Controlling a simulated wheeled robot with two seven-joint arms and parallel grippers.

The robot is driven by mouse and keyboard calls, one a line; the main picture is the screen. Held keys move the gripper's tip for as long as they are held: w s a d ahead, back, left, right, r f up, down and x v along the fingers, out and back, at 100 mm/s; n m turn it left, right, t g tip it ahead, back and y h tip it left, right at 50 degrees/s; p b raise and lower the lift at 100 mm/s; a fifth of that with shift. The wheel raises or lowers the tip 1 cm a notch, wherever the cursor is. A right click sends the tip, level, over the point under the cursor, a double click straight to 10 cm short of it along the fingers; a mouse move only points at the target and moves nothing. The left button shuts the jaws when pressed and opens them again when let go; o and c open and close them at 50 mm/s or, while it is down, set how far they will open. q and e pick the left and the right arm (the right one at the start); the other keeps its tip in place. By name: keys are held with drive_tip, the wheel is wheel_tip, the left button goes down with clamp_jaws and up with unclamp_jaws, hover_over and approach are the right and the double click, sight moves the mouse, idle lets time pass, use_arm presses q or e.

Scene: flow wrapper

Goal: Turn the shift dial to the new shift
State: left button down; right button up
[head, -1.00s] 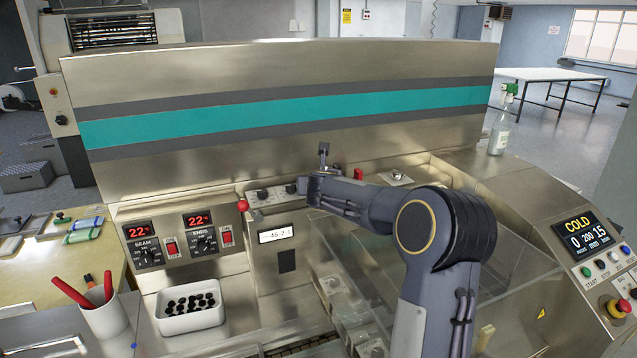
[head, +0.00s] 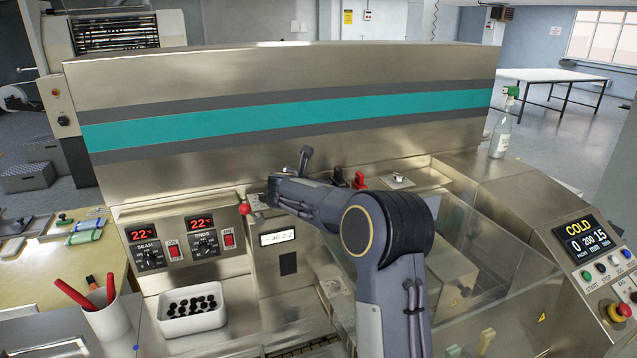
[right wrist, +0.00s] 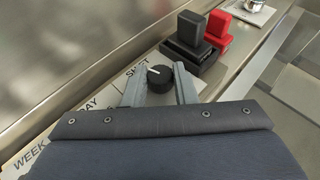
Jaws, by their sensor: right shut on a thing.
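The shift dial (right wrist: 160,77) is a round black knob with a white pointer line, beside the printed word SHIFT on a pale label strip. In the right wrist view it sits between the two fingers of my right gripper (right wrist: 157,86), which is shut on it. In the head view my right gripper (head: 266,193) is at the label strip below the tall steel panel, and my arm hides the dial. A small white code display (head: 277,238) below appears to read A6-2-2. My left gripper is not in view.
A black block (right wrist: 187,45) and a red block (right wrist: 218,30) stand just beyond the dial. A red ball knob (head: 244,209) is close left of my gripper. Heater dials (head: 150,258) and a white tray (head: 191,318) are further left. A clear cover (head: 480,290) lies right.

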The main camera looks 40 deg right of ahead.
drive_tip(key=shift+m+g+h, duration=0.3)
drive_tip(key=shift+m+g, duration=0.1)
drive_tip(key=o, duration=0.7)
drive_tip(key=b+v, duration=0.1)
drive_tip(key=v, duration=0.7)
drive_tip(key=shift+w, duration=0.1)
